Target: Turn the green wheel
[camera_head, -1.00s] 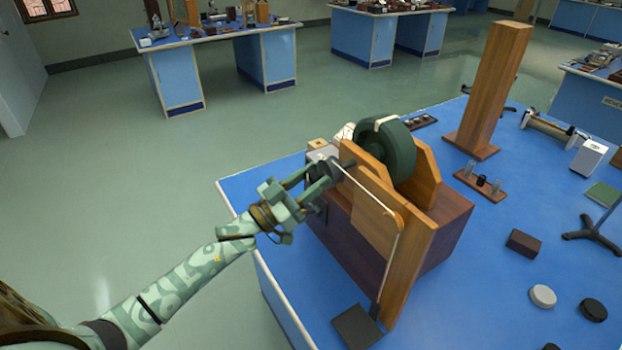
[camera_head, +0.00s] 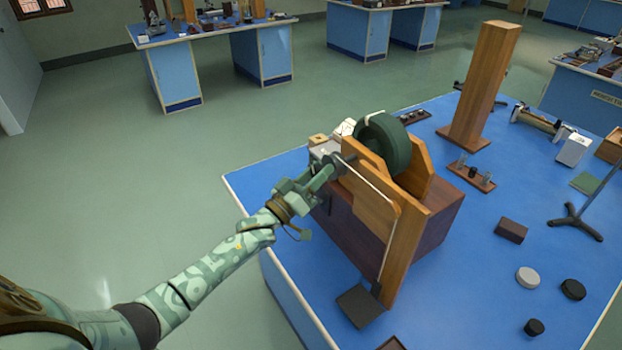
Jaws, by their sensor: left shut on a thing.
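The dark green wheel (camera_head: 396,147) stands upright between wooden supports (camera_head: 375,210) on a dark wooden block (camera_head: 437,225). A pale mark (camera_head: 369,118) shows on its upper left rim. My left gripper (camera_head: 334,166) reaches in from the lower left and is shut on a dark hub (camera_head: 345,160) at the near side of the wooden support. The fingers partly hide the hub. A pale cord runs from the hub down along the support. My right gripper is not in view.
The blue bench (camera_head: 470,290) holds a tall wooden post (camera_head: 483,85), a dark block (camera_head: 511,230), a metal stand (camera_head: 575,222) and several round weights at the right. A dark square plate (camera_head: 360,305) lies by the front edge. The floor at the left is clear.

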